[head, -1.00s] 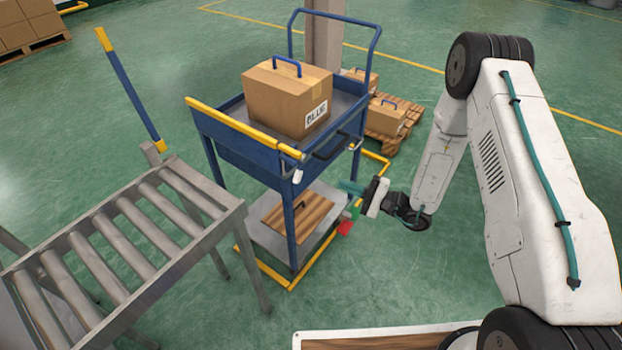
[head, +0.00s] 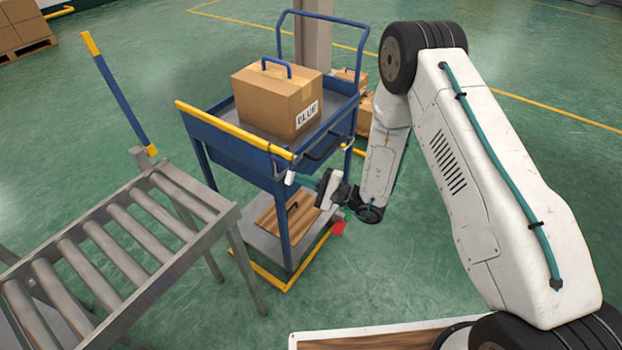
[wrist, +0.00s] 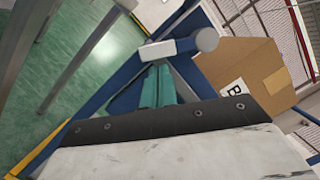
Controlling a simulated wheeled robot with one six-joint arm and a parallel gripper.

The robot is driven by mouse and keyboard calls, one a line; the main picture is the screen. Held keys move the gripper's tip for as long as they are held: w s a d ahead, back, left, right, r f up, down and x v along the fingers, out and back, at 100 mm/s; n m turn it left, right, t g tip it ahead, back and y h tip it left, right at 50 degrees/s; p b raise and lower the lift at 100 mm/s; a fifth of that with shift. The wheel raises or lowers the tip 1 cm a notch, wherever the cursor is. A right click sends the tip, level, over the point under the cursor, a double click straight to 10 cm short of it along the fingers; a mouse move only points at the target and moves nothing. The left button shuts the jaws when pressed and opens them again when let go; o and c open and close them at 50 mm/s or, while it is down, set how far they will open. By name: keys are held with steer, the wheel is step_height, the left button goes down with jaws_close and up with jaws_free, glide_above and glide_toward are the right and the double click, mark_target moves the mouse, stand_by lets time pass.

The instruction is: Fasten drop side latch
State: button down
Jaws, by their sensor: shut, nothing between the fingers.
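A blue cart has a drop side (head: 228,140) with a yellow top rail, standing upright along its near-left edge. A small pale latch handle (head: 290,177) hangs at the cart's near corner, below the end of the rail. In the wrist view the latch (wrist: 178,48) is a grey-white bar with a round end, just beyond my fingertips. My gripper (head: 303,180) has teal fingers, shut together and empty, beside the latch. The teal fingers (wrist: 158,86) also show in the wrist view, pointing at the latch bar; whether they touch it I cannot tell.
A carton marked BLUE (head: 277,100) sits on the cart's top deck. A wooden board (head: 290,220) lies on the lower shelf. A roller conveyor (head: 110,250) stands close on the left.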

steer(key=shift+s+r, duration=0.1)
steer(key=shift+s+a, duration=0.35)
steer(key=shift+s, duration=0.05)
steer(key=shift+w+d, duration=0.1)
